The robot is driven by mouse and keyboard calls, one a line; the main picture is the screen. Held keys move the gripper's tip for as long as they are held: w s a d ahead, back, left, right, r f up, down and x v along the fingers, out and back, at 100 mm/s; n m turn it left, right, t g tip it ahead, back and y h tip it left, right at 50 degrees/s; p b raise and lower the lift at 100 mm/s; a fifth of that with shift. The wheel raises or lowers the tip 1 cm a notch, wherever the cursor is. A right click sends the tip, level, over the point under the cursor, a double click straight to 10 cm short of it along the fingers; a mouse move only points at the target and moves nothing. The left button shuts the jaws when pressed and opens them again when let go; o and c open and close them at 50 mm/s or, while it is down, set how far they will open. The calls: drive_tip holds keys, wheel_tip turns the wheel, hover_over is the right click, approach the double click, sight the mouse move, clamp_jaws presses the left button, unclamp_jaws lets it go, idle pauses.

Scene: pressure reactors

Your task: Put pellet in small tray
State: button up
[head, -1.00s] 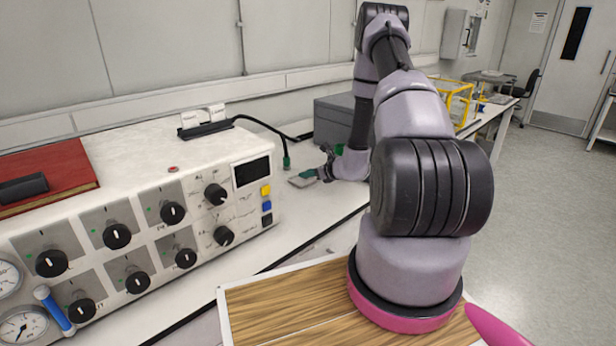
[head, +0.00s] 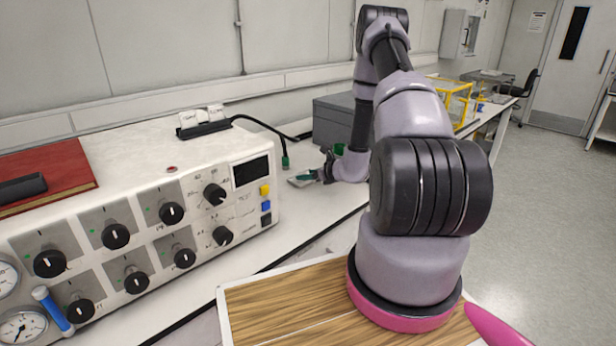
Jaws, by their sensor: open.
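My gripper (head: 308,176) is at the far end of my arm, low over the white bench behind the control box. It is open. A small grey tray (head: 297,183) lies on the bench just beneath and left of the fingertips. I cannot tell whether the gripper touches it. The pellet cannot be made out at this size; the gripper and tray edge may hide it.
A white control box (head: 130,150) with black knobs fills the left, with a red book (head: 45,175) on top. A black cable with a green plug (head: 285,162) hangs beside the tray. A grey box (head: 333,120) and a green container (head: 339,149) stand behind my gripper.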

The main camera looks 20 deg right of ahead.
drive_tip(key=v, duration=1.1)
drive_tip(key=shift+s+d+r, duration=0.1)
drive_tip(key=shift+s, duration=0.15)
drive_tip(key=s+a+r+n+g+y, duration=0.35)
drive_tip(key=a+r+n, duration=0.45)
drive_tip(key=r, duration=0.4)
drive_tip(key=s+a+r+n+g+y, duration=0.2)
drive_tip(key=s+a+r+n+g, duration=0.15)
drive_tip(key=a+r+n, duration=0.6)
drive_tip(key=s+d+r+n+t+h, duration=0.2)
drive_tip(key=s+r+n+h, duration=0.6)
drive_tip(key=s+r, duration=0.9)
drive_tip(key=shift+s+r+n, duration=0.4)
drive_tip(key=shift+s+n, duration=0.65)
drive_tip(key=shift+s, duration=0.05)
